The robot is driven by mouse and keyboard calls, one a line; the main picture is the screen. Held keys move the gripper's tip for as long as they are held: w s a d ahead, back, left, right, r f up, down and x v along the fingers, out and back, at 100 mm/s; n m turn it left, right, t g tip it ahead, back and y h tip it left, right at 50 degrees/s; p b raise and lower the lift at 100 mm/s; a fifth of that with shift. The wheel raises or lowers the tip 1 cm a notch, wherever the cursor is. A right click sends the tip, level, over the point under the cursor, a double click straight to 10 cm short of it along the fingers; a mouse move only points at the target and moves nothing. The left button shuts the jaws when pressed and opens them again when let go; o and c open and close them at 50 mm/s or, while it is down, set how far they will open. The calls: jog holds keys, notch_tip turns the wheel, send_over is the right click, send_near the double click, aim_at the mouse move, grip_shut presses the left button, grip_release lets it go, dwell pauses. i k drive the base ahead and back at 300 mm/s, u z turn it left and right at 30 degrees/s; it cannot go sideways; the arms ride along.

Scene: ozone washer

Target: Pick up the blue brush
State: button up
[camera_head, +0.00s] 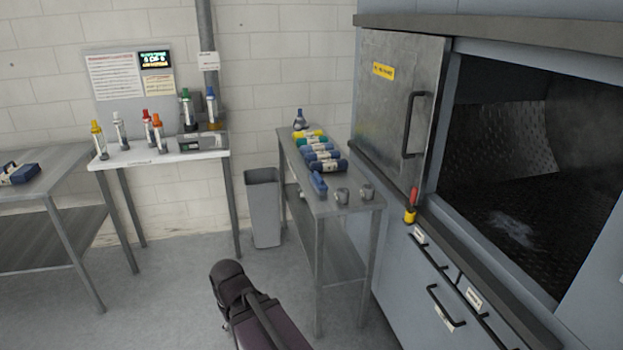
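A small blue object (318,184), which looks like the blue brush, lies near the left edge of the narrow metal table (338,206). It sits in front of a row of bottles lying on their sides. Its bristles are too small to make out. Part of my dark arm shows at the bottom centre, low and left of that table and apart from it. My gripper's fingers cannot be seen.
Several lying bottles (322,155) and an upright flask (299,119) are behind. A grey bin (263,207) stands left. The washer cabinet (407,250) closes off the right. Floor is clear around my arm.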

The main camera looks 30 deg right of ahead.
aim_at(318, 182)
jog(key=z, duration=0.15)
jog(key=i, duration=0.75)
jog(key=z, duration=0.7)
jog(key=i, duration=0.65)
jog(key=z, duration=0.4)
